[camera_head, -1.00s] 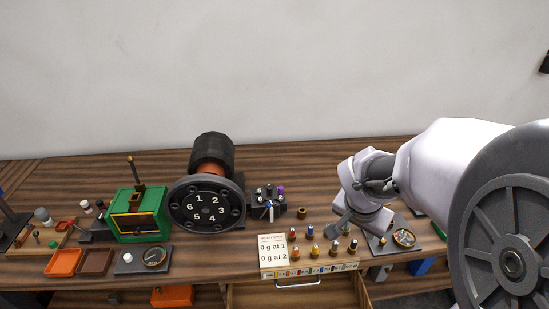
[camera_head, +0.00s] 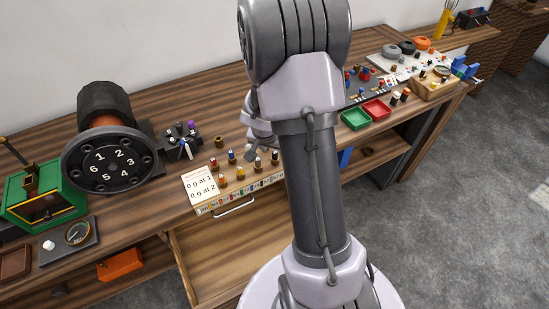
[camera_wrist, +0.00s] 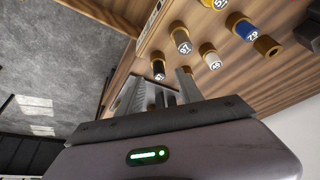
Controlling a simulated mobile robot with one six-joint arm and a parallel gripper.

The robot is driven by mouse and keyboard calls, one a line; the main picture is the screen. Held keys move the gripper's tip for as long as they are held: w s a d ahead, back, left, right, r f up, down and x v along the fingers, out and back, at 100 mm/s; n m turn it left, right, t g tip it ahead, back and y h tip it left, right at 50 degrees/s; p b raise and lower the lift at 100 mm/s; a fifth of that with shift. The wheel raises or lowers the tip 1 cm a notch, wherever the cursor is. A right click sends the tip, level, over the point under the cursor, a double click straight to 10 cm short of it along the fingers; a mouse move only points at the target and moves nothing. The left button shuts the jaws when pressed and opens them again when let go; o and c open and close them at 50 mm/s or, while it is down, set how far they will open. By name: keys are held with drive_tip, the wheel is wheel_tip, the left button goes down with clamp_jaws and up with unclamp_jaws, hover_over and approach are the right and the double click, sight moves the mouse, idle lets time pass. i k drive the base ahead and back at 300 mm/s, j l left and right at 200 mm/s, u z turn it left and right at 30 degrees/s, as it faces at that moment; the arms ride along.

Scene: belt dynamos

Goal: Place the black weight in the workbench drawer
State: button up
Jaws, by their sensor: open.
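The black weight (camera_wrist: 158,68), a small brass cylinder with a dark label band, stands in the wrist view just beyond my gripper (camera_wrist: 165,88). My gripper is open, its fingers pointing toward the weight, which appears in line with the gap; I cannot tell whether they touch. The weights stand near the bench's front edge. Below the label strip there, a drawer handle (camera_head: 233,210) shows, with a bare wooden compartment (camera_head: 225,250) under it. I cannot tell whether that is the open drawer's inside or a shelf.
Other weights stand close to the black one, including a blue-banded weight (camera_wrist: 248,32). A card (camera_head: 201,187) lies left of them. The black dynamo wheel (camera_head: 107,160) and green box (camera_head: 44,197) stand further left. Green (camera_head: 356,118) and red (camera_head: 377,109) trays lie right of my arm.

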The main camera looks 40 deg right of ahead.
sight(235, 236)
drive_tip(key=k+j, duration=0.3)
drive_tip(key=k, duration=0.25)
drive_tip(key=j, duration=0.45)
drive_tip(key=i+j, duration=0.1)
drive_tip(key=j, duration=0.35)
